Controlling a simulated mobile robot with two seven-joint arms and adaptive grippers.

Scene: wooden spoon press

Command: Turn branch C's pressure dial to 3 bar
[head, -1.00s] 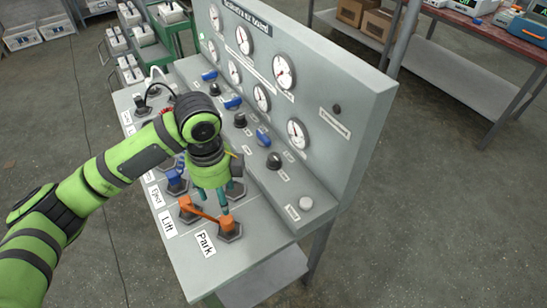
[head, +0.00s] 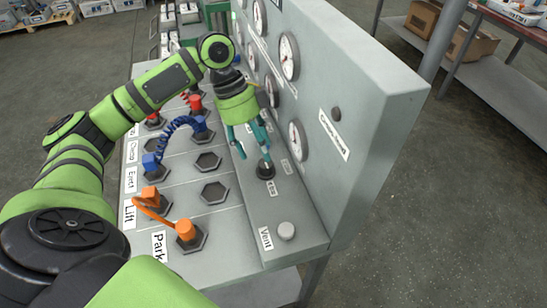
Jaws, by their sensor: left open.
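A black pressure dial (head: 266,171) stands on the sloped ledge of the grey press board, nearest of the dials to the Vent button. Its small label is too blurred to read, so I cannot tell the branch letter. My left gripper (head: 254,158) is open with its teal fingers pointing down at this dial. One finger is over or right at the dial; the other is to its left. I cannot tell whether they touch it. A round gauge (head: 297,140) sits on the upright panel behind the dial; its reading is too small to tell. My right gripper is not in view.
A white button (head: 286,231) labelled Vent sits on the ledge nearer me. An orange cable (head: 160,212) joins the Lift and Park sockets, and a blue coiled cable (head: 178,125) arches left of the gripper. The upright panel (head: 365,150) closes off the right side.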

